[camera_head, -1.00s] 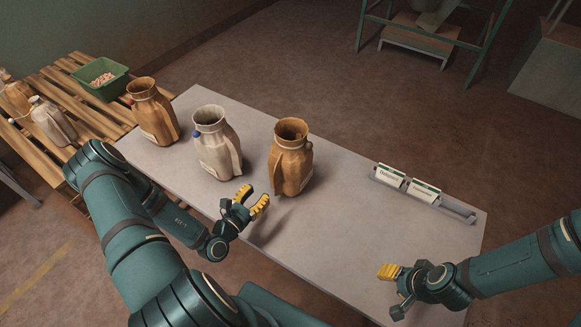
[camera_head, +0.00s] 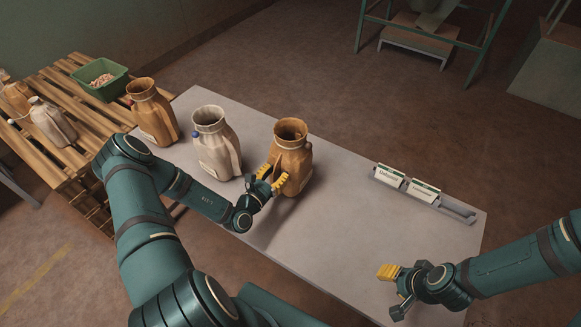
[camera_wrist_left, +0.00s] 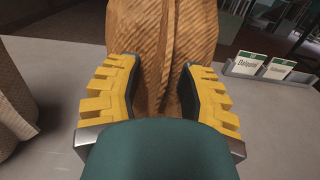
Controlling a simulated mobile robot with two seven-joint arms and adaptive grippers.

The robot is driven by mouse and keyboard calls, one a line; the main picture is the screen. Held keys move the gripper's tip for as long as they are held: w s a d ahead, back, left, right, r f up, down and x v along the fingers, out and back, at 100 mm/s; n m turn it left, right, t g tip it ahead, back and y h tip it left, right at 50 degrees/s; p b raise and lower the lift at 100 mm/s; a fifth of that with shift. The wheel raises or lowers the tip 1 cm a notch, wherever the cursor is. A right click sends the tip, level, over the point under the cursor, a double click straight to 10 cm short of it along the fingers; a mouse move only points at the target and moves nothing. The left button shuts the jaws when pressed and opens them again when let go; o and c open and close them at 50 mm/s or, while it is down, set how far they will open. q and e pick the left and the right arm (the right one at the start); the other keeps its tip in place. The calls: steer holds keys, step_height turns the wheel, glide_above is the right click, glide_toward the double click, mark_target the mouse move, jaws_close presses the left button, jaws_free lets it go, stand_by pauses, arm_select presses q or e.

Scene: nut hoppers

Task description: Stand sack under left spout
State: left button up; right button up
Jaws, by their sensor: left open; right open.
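Three open-topped sacks stand upright on the grey table (camera_head: 330,220): a brown sack (camera_head: 153,112) at the left, a pale sack (camera_head: 216,145) in the middle and a brown sack (camera_head: 291,150) at the right. My left gripper (camera_head: 272,178) is open at the near side of the right brown sack. In the left wrist view its yellow fingers (camera_wrist_left: 160,90) lie on either side of that sack's ridged lower front (camera_wrist_left: 170,40). I cannot tell whether they touch it. My right gripper (camera_head: 393,285) is open and empty over the table's near right part. No spout is clearly visible.
A rack with two cards (camera_head: 440,205) sits at the table's right. The pale sack (camera_wrist_left: 12,100) stands close left of my left gripper. A wooden pallet (camera_head: 45,85) holds a green bin (camera_head: 117,86) and other sacks. A green metal frame (camera_head: 485,45) stands behind.

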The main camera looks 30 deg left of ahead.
arm_select(q)
jaws_close()
stand_by(0.3)
